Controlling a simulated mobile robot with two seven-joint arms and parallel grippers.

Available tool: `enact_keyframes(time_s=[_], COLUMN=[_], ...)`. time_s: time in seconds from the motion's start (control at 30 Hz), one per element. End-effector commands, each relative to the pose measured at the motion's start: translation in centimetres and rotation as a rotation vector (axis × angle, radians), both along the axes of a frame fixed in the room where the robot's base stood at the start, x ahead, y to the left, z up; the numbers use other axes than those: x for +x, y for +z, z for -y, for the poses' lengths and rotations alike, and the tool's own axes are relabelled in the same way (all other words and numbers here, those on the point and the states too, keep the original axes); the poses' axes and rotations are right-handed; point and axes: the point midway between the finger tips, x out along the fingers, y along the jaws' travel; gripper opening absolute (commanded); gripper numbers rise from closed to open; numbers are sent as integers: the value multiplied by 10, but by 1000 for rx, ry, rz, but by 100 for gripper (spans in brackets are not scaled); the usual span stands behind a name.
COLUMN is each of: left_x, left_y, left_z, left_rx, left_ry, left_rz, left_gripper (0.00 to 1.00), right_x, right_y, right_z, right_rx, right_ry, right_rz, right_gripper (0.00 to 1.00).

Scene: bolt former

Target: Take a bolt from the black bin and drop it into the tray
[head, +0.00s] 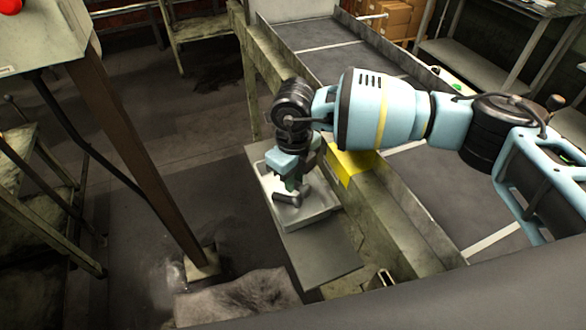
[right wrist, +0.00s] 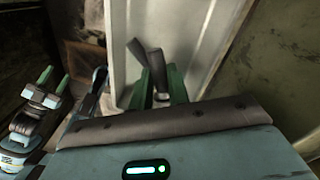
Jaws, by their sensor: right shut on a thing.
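The tray (head: 318,211) is pale, shallow and rectangular, on a grey shelf beside the conveyor. It also shows behind the fingers in the right wrist view (right wrist: 122,45). My right gripper (head: 292,186) is over the tray, fingers pointing down, shut on a dark grey bolt (head: 287,199). In the right wrist view the bolt (right wrist: 153,62) sits tilted between the green fingers (right wrist: 161,86). I cannot tell whether the bolt touches the tray. My left gripper (right wrist: 50,84) shows at the left of the right wrist view, its green fingers apart and empty. I see no black bin.
A yellow block (head: 350,165) stands right beside the tray, under my right arm. The conveyor (head: 325,58) with raised side rails runs behind it. A brown post (head: 135,145) stands at the left. Floor between post and tray is open.

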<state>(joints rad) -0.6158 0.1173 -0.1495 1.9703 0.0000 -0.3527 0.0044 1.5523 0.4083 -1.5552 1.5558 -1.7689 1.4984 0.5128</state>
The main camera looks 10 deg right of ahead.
Motion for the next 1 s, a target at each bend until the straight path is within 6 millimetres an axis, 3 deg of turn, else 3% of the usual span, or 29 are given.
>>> enact_keyframes(time_s=[0.17,0.2,0.4,0.73,1.0], left_x=[2,2,2,-1,0], left_y=[3,3,2,-2,-1], left_z=[2,2,1,-2,-3], left_rx=[-4,-4,-3,6,8], left_ry=[3,3,2,-7,-9], left_rz=[6,6,4,-3,-1], left_gripper=[46,46,46,46,46], right_x=[1,1,1,1,1], right_y=[2,2,2,7,47], right_z=[0,0,0,0,0], right_rx=[1,1,0,1,2], right_ry=[0,0,0,0,1], right_rz=[4,4,4,4,7], right_gripper=[0,20,43,43,43])
